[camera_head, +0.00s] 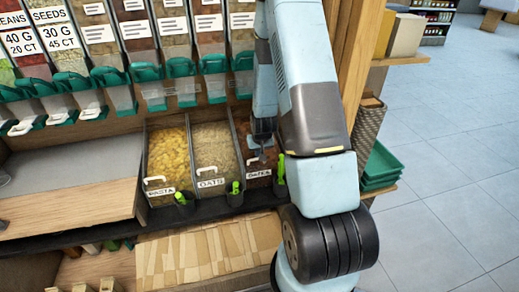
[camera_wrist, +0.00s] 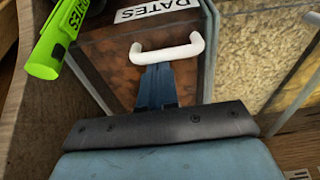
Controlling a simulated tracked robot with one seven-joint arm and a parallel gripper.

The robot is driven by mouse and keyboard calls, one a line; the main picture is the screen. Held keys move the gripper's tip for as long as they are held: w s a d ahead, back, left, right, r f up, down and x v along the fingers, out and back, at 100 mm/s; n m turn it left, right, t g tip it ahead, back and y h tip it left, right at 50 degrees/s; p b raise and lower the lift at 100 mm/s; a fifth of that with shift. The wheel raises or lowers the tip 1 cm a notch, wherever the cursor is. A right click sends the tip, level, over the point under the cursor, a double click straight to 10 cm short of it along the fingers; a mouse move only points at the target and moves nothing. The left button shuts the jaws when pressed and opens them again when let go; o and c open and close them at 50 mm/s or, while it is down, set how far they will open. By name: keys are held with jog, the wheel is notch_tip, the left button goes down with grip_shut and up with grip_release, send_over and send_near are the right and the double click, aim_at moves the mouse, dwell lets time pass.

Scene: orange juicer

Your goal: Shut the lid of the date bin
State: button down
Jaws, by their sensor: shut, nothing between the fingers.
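The date bin (camera_head: 260,174) is the right one of three bins on the lower shelf, with a white "DATES" label and dark brown contents. In the wrist view its clear lid (camera_wrist: 110,62) has a white handle (camera_wrist: 168,50) below the label. The lid looks low, but I cannot tell whether it is fully shut. My gripper (camera_wrist: 157,70) is shut and empty, with its fingertips at the handle; I cannot tell whether they touch it. In the head view my gripper (camera_head: 261,150) is over the date bin, and my arm hides the bin's right side.
The pasta bin (camera_head: 168,150) and oats bin (camera_head: 213,147) stand left of the date bin. Green scoops (camera_head: 236,190) hang at the front edge. Dispensers with teal spouts (camera_head: 180,67) line the wall above. A wooden post (camera_head: 350,60) is close right of my arm.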

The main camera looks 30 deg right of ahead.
jog(key=shift+s+a+f, duration=0.3)
jog(key=shift+s+a, duration=0.15)
jog(key=shift+s, duration=0.25)
jog(key=shift+r, duration=0.1)
jog(key=s+a+r, duration=0.2)
jog(key=s+r, duration=0.2)
jog(key=r, duration=0.6)
jog(key=s+a+r+n+t, duration=0.1)
jog(key=s+a+r, duration=0.15)
jog(key=r, duration=0.85)
jog(key=s+a+r, duration=0.2)
jog(key=s+r, duration=0.2)
jog(key=r, duration=0.6)
jog(key=s+a+r, duration=0.2)
jog(key=s+r, duration=0.3)
jog(key=s, duration=0.4)
jog(key=s+a+r+n, duration=0.1)
jog(key=s+a+r, duration=0.1)
jog(key=s+r, duration=0.4)
jog(key=shift+s+r+t+y, duration=0.3)
jog(key=shift+s+y, duration=0.1)
jog(key=shift+s, duration=1.05)
